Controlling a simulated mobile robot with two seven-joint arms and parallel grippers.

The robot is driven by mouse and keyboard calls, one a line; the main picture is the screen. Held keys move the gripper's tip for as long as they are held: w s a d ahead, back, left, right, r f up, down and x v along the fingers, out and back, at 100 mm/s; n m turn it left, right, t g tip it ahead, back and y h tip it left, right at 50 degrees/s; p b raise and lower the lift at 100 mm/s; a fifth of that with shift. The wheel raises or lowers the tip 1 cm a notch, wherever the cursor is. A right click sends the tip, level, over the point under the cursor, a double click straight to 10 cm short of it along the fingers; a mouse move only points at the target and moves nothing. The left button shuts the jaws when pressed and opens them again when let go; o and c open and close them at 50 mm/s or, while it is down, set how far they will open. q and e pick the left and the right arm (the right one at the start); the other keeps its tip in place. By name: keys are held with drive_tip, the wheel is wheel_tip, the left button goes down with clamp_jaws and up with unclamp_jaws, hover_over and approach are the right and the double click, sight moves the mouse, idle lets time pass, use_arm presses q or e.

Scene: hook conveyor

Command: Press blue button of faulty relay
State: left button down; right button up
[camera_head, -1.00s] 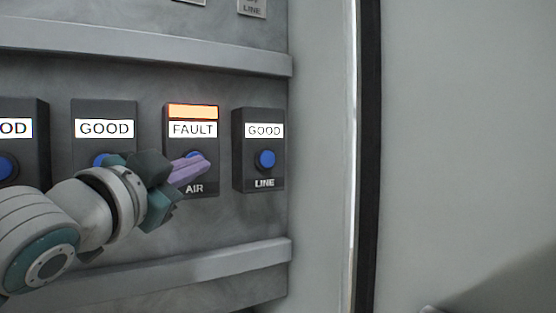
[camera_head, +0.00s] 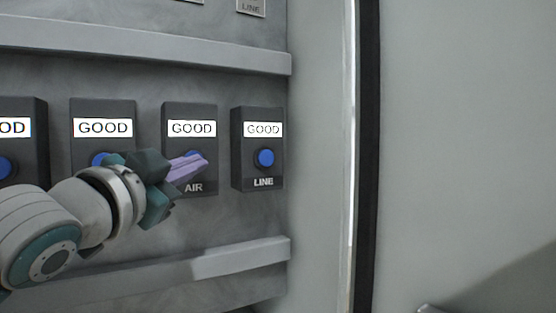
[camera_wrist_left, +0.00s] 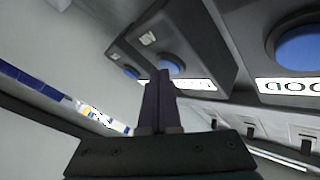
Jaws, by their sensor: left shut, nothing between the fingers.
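The AIR relay (camera_head: 205,112) is a dark box on the grey panel. Its white label reads GOOD and no orange lamp is lit on it. My left gripper (camera_head: 203,160) is shut and empty, its purple fingertips in front of the AIR relay's blue button, mostly hiding it. In the left wrist view the shut fingers (camera_wrist_left: 163,75) reach to a blue button (camera_wrist_left: 172,65); whether they touch it I cannot tell. My right gripper is not in view.
The LINE relay (camera_head: 258,182) stands to the right, and another GOOD relay (camera_head: 103,108) to the left, partly behind my arm. Horizontal rails (camera_head: 240,258) run below and above. A dark vertical strip (camera_head: 368,150) stands further right.

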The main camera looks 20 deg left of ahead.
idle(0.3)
use_arm(q)
drive_tip(key=shift+s+d+p, duration=0.3)
drive_tip(key=shift+s+d, duration=0.25)
drive_tip(key=shift+s+d+p, duration=0.55)
drive_tip(key=shift+s+d, duration=1.1)
drive_tip(key=shift+d, duration=0.25)
